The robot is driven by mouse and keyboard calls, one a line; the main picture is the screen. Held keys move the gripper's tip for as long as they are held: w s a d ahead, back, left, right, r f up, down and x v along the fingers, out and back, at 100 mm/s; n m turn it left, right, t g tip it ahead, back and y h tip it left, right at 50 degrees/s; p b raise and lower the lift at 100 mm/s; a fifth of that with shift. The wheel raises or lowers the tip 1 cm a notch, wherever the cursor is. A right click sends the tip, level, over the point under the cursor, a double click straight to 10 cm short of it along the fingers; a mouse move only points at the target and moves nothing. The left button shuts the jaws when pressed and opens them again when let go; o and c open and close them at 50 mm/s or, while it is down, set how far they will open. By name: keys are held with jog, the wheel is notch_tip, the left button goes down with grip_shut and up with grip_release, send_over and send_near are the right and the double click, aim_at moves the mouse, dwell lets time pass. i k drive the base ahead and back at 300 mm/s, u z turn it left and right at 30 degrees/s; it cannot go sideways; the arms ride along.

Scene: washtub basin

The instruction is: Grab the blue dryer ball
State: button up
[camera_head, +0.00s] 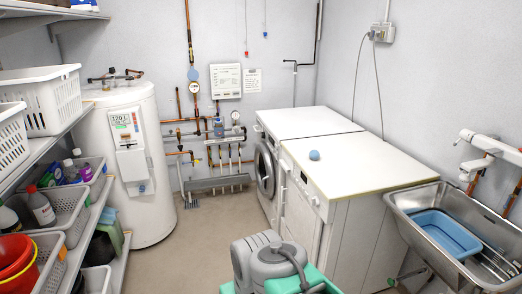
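The blue dryer ball (314,155) is a small round ball. It rests on the white top of the front appliance (350,165), near its left edge and toward the back. Nothing touches it from above and its whole outline shows. My gripper does not show in this view. Grey and green parts, probably of my own body, show at the bottom centre, well in front of the appliance and apart from the ball.
A second white-topped machine (305,123) stands behind the front one. A metal sink (405,200) holding a blue tub (448,213) is at right. A white boiler (150,200) and loaded shelves (45,150) stand at left. Bare floor (190,250) lies between.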

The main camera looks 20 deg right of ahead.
aim_at(314, 154)
jog(key=u, duration=0.3)
jog(key=i, duration=0.85)
jog(key=z, duration=0.4)
jog(key=i, duration=0.95)
jog(key=z, duration=0.85)
jog(key=i, duration=0.65)
